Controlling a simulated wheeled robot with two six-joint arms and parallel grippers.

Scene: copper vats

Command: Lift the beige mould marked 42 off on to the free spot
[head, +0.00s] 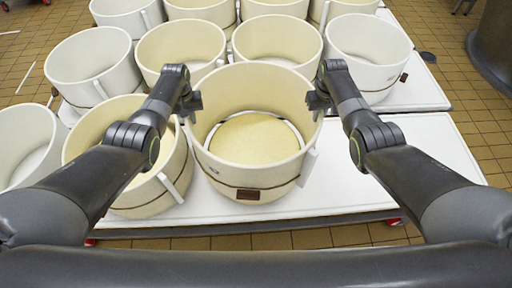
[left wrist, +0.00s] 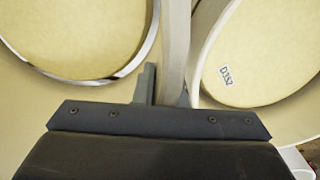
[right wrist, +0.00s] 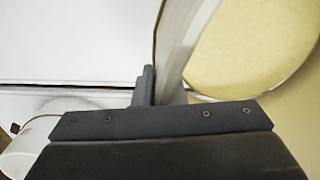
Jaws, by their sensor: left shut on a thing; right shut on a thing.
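A round beige mould (head: 235,178) stands upright between my two arms, open at the top, with a pale yellow disc inside and a brown tag low on its front. No number 42 can be read. My left gripper (head: 190,104) is shut on its left rim; the left wrist view shows the wall (left wrist: 176,45) between the jaws. My right gripper (head: 318,102) is shut on its right rim, also seen in the right wrist view (right wrist: 178,45). Whether its base touches the white table (head: 345,190) cannot be told. Bare table top lies to its right.
Another beige mould (head: 180,160) stands close on the left; a label reading D352 (left wrist: 226,75) shows inside a neighbouring mould in the left wrist view. Several more moulds stand behind, one (head: 367,65) at the back right. The tiled floor (head: 335,236) lies beyond the table's front edge.

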